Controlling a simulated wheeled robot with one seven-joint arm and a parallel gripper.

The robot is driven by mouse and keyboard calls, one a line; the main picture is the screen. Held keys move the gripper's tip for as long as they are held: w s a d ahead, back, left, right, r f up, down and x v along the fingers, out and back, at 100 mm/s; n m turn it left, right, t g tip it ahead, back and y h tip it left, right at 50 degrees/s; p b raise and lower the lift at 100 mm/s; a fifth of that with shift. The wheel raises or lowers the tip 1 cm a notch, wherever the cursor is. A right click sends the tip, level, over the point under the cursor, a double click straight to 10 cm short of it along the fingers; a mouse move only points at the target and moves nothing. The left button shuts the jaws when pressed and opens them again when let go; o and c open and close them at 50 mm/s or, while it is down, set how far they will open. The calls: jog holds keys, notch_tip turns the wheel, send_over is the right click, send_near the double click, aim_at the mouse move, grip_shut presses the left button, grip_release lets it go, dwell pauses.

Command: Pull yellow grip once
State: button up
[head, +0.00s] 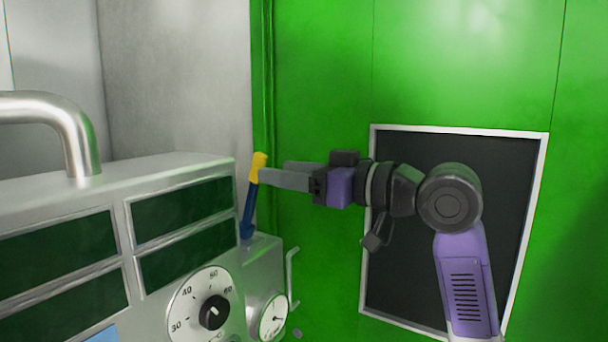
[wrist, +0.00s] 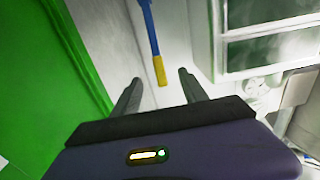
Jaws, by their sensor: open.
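The yellow grip (head: 259,167) is the top end of a blue lever (head: 249,211) that rises, slightly tilted, from the right end of the grey machine. In the wrist view the yellow grip (wrist: 160,70) lies between the lines of my two fingers, at about their tips, with the blue lever (wrist: 149,25) running away from it. My gripper (head: 262,174) is open, reaching left, with its fingertips at the grip in the head view. In the wrist view my gripper (wrist: 160,78) shows a gap on both sides of the grip. I cannot tell whether a finger touches it.
The grey machine (head: 180,172) with dark green panels, a dial (head: 205,305) and a gauge (head: 272,318) fills the left. A metal pipe handle (head: 75,130) stands on top. A green wall (head: 320,110) with a framed dark panel (head: 400,290) is behind my arm.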

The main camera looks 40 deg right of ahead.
send_over(251, 198)
jog(key=s+d, duration=0.1)
jog(key=shift+s, duration=0.15)
grip_shut()
jog(key=shift+s+d+f+b, duration=0.1)
jog(key=shift+s+d+f, duration=0.15)
jog(key=shift+s, duration=0.2)
jog(key=shift+s+d+f+b, duration=0.1)
jog(key=shift+s+f+b, duration=0.1)
jog(key=shift+s, duration=0.3)
jog(key=shift+s+d+f+b, duration=0.1)
jog(key=shift+s+d+f, duration=0.15)
jog(key=shift+s, duration=0.2)
jog(key=shift+s+f, duration=0.1)
